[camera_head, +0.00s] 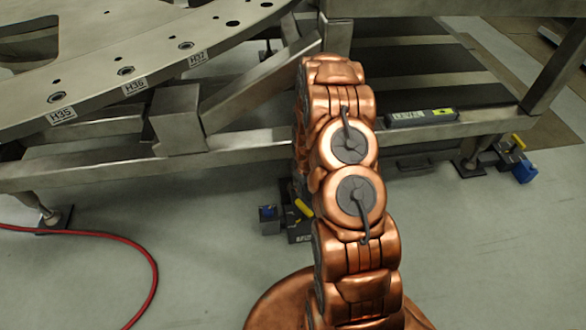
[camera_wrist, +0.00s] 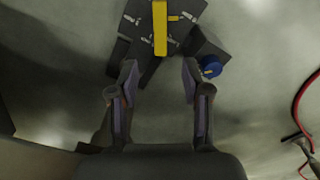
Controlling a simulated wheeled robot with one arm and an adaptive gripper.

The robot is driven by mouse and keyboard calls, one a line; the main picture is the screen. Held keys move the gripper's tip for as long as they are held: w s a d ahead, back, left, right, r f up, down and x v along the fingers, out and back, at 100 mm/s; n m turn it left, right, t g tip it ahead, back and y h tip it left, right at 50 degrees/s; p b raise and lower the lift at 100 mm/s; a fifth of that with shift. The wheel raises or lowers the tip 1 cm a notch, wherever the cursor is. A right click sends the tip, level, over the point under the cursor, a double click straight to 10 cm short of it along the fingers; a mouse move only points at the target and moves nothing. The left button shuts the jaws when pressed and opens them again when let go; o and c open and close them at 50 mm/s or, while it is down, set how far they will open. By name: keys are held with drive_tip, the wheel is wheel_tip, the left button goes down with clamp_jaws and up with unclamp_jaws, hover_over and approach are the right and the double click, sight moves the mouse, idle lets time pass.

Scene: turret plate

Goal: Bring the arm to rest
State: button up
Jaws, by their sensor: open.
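My copper-coloured arm stands in the middle of the head view, folded upward in front of the metal frame. Its gripper end is hidden in that view. In the wrist view my gripper (camera_wrist: 157,75) shows two fingers spread apart, with nothing held between them. Beyond the fingertips is a dark block with a yellow bar (camera_wrist: 160,28) and a blue round part (camera_wrist: 210,66) at its right. I cannot tell from the wrist view how far the fingertips are from this block.
A curved turret plate (camera_head: 95,85) with labelled holes lies at upper left on a metal frame (camera_head: 100,172). A dark device (camera_head: 421,117) rests on the frame at right. Frame feet (camera_head: 468,167) stand on the floor. A red hose (camera_head: 140,250) curves over open floor at left.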

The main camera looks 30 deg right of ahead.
drive_tip(key=s+a+r+p, duration=0.2)
drive_tip(key=a+r+p, duration=0.25)
drive_tip(key=r, duration=0.95)
drive_tip(key=s+a+r+p, duration=0.2)
drive_tip(key=a+r+p, duration=0.25)
drive_tip(key=r, duration=0.85)
drive_tip(key=s+a+r+p, duration=0.3)
drive_tip(key=r+p, duration=0.3)
drive_tip(key=r, duration=0.8)
drive_tip(key=s+a+r+p, duration=0.3)
drive_tip(key=s+r+p, duration=0.1)
drive_tip(key=s+r, duration=0.3)
drive_tip(key=s+a+r+m+g+p, duration=0.1)
drive_tip(key=s+a+r+p, duration=0.2)
drive_tip(key=s+r+p, duration=0.2)
drive_tip(key=s+a+r+p, duration=0.3)
drive_tip(key=s+r+p, duration=0.2)
drive_tip(key=s+r, duration=0.6)
wheel_tip(320, 180, up, 6)
drive_tip(key=shift+s+f+m+g, duration=0.15)
drive_tip(key=shift+s+m+g, duration=0.15)
drive_tip(key=shift+g, duration=0.1)
drive_tip(key=shift+a, duration=0.1)
drive_tip(key=shift+c, duration=0.6)
